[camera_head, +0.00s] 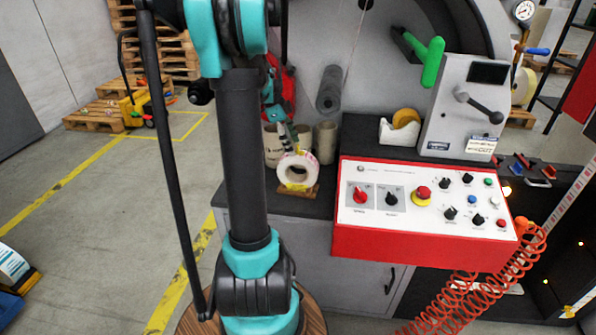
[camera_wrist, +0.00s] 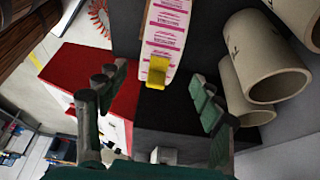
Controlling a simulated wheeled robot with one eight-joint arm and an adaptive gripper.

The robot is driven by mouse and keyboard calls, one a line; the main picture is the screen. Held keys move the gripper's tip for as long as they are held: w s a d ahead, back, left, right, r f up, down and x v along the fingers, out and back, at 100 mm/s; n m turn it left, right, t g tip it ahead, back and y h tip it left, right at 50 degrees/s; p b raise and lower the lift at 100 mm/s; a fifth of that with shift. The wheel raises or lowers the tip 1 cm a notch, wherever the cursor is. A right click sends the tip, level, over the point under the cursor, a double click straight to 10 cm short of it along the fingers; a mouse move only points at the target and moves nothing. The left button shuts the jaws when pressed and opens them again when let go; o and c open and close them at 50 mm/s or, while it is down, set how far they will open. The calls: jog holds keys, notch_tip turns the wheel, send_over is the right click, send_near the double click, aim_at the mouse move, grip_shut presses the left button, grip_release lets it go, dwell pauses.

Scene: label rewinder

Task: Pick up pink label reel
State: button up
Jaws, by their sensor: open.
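The pink label reel (camera_head: 298,159) is a white roll with pink print, standing on edge on a small wooden base (camera_head: 298,191) on the dark counter, left of the control panel. In the wrist view its printed face (camera_wrist: 166,28) shows at the top centre, with a yellow tab (camera_wrist: 158,70) at its lower end. My gripper (camera_wrist: 158,76) is open, its fingers spread to the left and right below the reel with nothing held between them.
Several beige cardboard cores (camera_head: 325,142) stand close behind the reel; they lie right of my fingers in the wrist view (camera_wrist: 268,68). The red-edged control panel (camera_head: 425,205) stands right of the reel. A tape dispenser (camera_head: 399,133) sits behind the panel.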

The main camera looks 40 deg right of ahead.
aim_at(297, 152)
jog(key=x, duration=0.5)
jog(key=shift+s, duration=0.15)
jog(key=shift+r, duration=0.1)
jog(key=shift+c, duration=0.3)
grip_shut()
